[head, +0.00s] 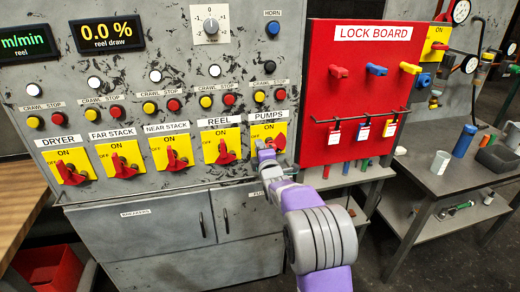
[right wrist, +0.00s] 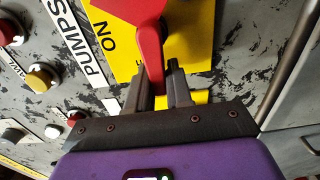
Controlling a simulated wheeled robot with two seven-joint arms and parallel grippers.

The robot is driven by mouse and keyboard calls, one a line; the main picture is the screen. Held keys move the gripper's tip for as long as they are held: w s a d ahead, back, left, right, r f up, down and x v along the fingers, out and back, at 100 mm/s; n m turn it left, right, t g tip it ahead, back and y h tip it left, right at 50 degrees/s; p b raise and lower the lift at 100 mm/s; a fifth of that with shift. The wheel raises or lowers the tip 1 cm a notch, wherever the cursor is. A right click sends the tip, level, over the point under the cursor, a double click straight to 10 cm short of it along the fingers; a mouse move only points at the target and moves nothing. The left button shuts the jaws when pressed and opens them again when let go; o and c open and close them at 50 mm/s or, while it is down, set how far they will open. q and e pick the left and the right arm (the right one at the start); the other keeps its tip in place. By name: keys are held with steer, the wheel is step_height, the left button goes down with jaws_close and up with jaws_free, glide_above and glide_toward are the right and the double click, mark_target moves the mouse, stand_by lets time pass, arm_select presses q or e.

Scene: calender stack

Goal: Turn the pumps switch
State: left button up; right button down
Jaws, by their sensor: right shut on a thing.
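The pumps switch is a red rotary handle (head: 279,141) on a yellow plate (head: 262,131) under the PUMPS label, at the right end of the switch row. In the right wrist view its red handle (right wrist: 150,55) comes down between my fingers. My right gripper (head: 263,152) is shut on the handle's narrow end, in front of the plate's lower part. In the right wrist view the fingers (right wrist: 158,88) stand on both sides of the handle and hide part of the plate. The handle's exact angle is hard to tell. My left gripper is not in view.
Similar red switches stand to the left, with the reel switch (head: 222,151) nearest. Yellow and red buttons (head: 259,97) sit above. A red lock board (head: 350,90) is close on the right. Cabinet doors (head: 165,222) lie below. A grey table (head: 440,180) stands at right.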

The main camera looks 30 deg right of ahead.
steer(key=shift+f, duration=0.1)
steer(key=c, duration=1.1)
jaws_free()
steer(key=shift+s, duration=0.1)
steer(key=p+v, duration=0.1)
steer(key=v, duration=0.6)
steer(key=shift+s, duration=0.2)
steer(key=shift+a, duration=0.1)
